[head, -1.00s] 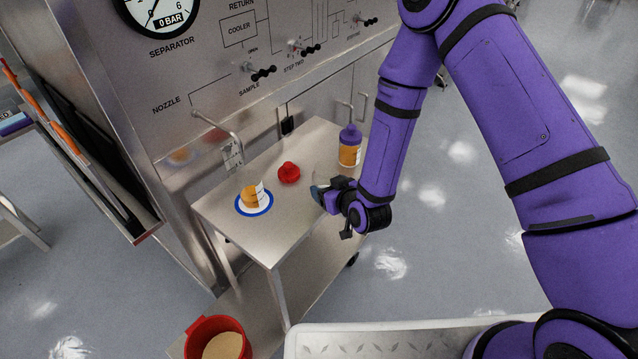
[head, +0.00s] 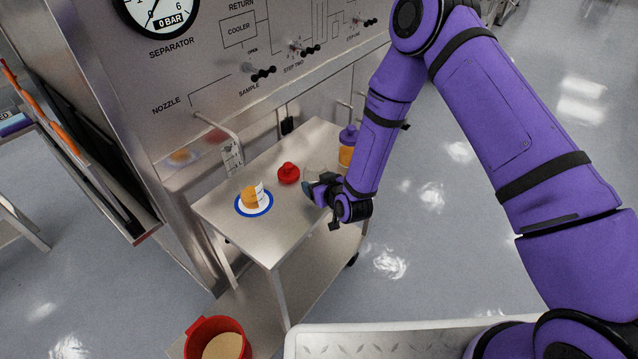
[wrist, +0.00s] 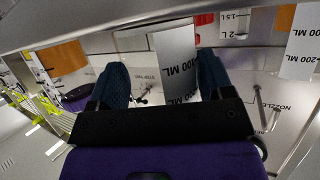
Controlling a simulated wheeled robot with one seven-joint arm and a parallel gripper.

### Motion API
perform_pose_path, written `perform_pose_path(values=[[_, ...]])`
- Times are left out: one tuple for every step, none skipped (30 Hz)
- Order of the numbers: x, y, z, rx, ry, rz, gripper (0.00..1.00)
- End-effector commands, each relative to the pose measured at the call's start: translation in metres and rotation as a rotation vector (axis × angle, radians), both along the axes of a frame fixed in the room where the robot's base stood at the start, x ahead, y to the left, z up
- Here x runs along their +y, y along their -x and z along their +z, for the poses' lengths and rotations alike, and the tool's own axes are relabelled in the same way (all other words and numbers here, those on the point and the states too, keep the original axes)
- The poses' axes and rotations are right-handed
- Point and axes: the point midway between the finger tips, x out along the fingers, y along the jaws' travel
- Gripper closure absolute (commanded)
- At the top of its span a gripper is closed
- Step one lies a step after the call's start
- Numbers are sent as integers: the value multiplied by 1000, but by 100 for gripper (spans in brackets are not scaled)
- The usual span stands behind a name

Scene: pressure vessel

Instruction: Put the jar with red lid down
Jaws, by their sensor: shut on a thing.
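My gripper (head: 312,191) is shut on a clear jar (head: 314,172) over the right part of the steel cart's top. In the wrist view its label (wrist: 177,62) shows between the two fingers (wrist: 163,82). The jar looks empty, and I see no lid on it. I cannot tell whether its base touches the cart. A red lid (head: 288,173) sits on the cart just left of the held jar. A red patch (wrist: 204,18) also shows behind the label in the wrist view.
An orange-filled jar (head: 252,194) stands on a blue-ringed white disc (head: 241,208) on the steel cart (head: 272,242). A purple-lidded orange bottle (head: 347,147) stands behind my gripper. The panel with valves (head: 262,73) rises behind. A red bucket (head: 192,345) is below.

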Motion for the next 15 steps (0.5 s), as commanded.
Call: perform_pose_path(values=[[0,0,0,0,0,0,52],[0,0,0,0,0,0,52],[0,0,-1,0,0,0,52],[0,0,-1,0,0,0,52],[0,0,-2,0,0,0,52],[0,0,-3,0,0,0,24],[0,0,-3,0,0,0,17],[0,0,-2,0,0,0,10],[0,0,-2,0,0,0,1],[0,0,-2,0,0,0,1],[0,0,-2,0,0,0,1],[0,0,-2,0,0,0,1],[0,0,-2,0,0,0,1],[0,0,-2,0,0,0,1],[0,0,-2,0,0,0,1]])
